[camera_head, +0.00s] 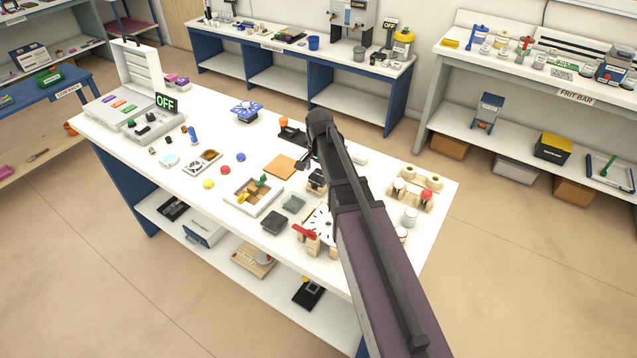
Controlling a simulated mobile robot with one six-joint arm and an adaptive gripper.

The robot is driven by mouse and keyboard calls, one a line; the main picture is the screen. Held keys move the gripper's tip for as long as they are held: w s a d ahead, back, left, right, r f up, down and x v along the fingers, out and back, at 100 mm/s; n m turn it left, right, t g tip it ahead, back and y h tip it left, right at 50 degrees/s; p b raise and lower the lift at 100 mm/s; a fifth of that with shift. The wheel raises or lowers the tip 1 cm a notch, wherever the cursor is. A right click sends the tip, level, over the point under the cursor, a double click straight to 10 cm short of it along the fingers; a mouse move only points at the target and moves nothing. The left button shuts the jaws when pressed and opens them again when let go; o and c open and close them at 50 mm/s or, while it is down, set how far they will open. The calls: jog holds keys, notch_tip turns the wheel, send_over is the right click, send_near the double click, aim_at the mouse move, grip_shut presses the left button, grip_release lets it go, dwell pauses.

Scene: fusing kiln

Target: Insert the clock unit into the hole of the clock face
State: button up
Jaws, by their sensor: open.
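The clock face (319,222) is a white plate with black marks, standing near the front edge of the white table. My arm covers its right part, and its hole cannot be made out. A small black block (316,181) lies behind the clock face, close to my arm; it may be the clock unit, but it is too small to be sure. My gripper (303,164) is open and points down over the table, left of the wrist. It appears empty, near the black block and the tan square board (281,167).
A wooden rack (409,198) with a red-topped item stands to the right. An open kiln (140,66) stands far left.

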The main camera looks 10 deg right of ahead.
jog(key=shift+f+b, duration=0.6)
jog(key=shift+f, duration=0.25)
jog(key=shift+c, duration=0.2)
jog(key=c, duration=1)
